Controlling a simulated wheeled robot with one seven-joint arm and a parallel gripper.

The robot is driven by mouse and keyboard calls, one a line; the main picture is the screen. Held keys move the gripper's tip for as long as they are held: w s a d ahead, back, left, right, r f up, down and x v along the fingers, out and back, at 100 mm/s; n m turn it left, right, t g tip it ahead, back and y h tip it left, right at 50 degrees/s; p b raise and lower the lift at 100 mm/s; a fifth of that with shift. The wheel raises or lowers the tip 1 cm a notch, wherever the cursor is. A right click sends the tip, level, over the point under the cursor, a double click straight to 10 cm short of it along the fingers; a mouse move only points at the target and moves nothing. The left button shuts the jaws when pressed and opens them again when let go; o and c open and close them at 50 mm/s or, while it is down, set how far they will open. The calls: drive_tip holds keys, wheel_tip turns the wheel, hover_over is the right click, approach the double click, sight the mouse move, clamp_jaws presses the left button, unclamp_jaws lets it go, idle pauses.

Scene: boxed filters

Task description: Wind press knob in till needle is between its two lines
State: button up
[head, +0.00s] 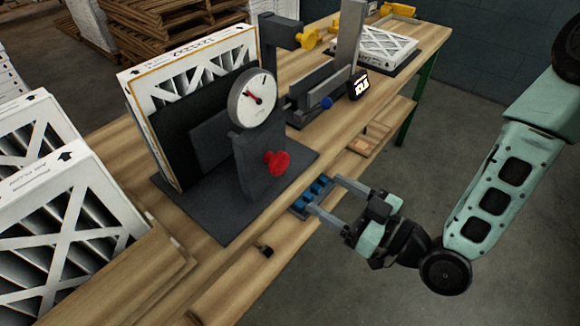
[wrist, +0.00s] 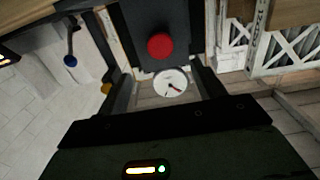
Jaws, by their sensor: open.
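The press knob (head: 277,162) is red and sits on the front of the dark press (head: 252,160). The round white gauge (head: 252,98) is above it, with a red needle; its two lines are too small to make out. A boxed filter (head: 190,80) with white lattice stands behind the press's dark plate. My gripper (head: 327,199) is open and empty, in front of the bench and below and to the right of the knob. In the wrist view the knob (wrist: 160,45) and the gauge (wrist: 170,83) show ahead, the gauge between my fingers (wrist: 165,90).
More boxed filters (head: 65,215) stand at the left. A second fixture with a blue knob (head: 327,102) and a small display (head: 359,84) is right of the press. Floor at the right is clear.

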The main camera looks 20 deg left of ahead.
sight(282, 167)
drive_tip(key=p+x, duration=0.3)
drive_tip(key=x, duration=0.8)
drive_tip(key=c, duration=1)
